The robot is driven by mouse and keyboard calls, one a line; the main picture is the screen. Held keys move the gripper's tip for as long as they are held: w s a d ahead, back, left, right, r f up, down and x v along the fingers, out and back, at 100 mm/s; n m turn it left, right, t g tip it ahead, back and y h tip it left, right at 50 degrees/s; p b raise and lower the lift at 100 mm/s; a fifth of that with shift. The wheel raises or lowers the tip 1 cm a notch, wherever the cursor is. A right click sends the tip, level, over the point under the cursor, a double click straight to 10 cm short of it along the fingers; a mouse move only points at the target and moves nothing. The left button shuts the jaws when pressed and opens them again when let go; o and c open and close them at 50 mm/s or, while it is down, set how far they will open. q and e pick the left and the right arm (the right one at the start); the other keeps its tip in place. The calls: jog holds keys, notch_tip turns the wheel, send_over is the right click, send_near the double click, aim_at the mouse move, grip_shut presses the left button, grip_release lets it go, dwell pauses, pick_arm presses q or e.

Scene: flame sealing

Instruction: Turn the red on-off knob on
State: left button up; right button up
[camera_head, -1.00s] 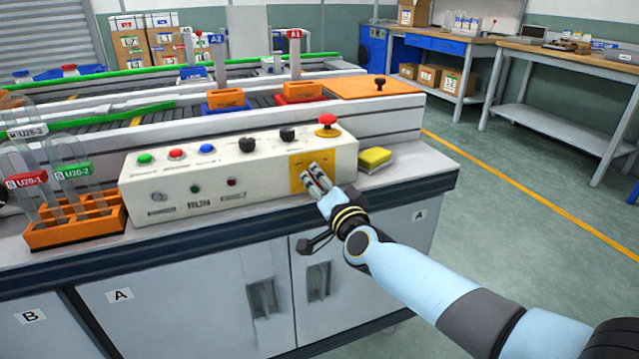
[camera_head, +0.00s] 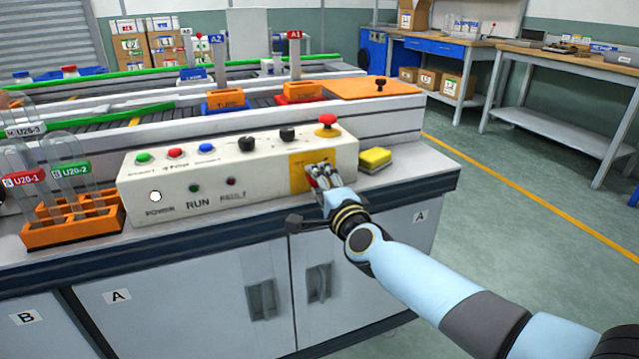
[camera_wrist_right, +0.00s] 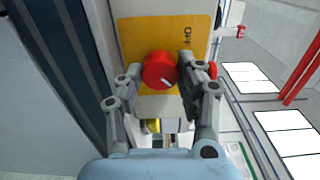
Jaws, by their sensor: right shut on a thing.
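The red on-off knob (camera_wrist_right: 157,69) sits on a yellow plate (camera_wrist_right: 128,33) with an "OFF" label, on the front face of the cream control box. In the head view the yellow plate (camera_head: 297,177) is partly covered by my right gripper (camera_head: 318,176), and the knob is mostly hidden. In the wrist view my right gripper (camera_wrist_right: 160,72) has its fingers on either side of the knob and is shut on it. A white mark on the knob points toward its lower right in that view. My left gripper is not in view.
The cream control box (camera_head: 260,185) carries several buttons and a red mushroom button (camera_head: 327,120). A white POWER lamp (camera_head: 155,197) is lit. A yellow sponge (camera_head: 375,158) lies right of the box. An orange tube rack (camera_head: 75,228) stands left.

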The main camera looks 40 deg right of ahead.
jog(key=shift+f, duration=0.1)
dwell(0.4)
jog(key=o, duration=1.2)
jog(key=shift+c, duration=0.2)
jog(key=v, duration=1.2)
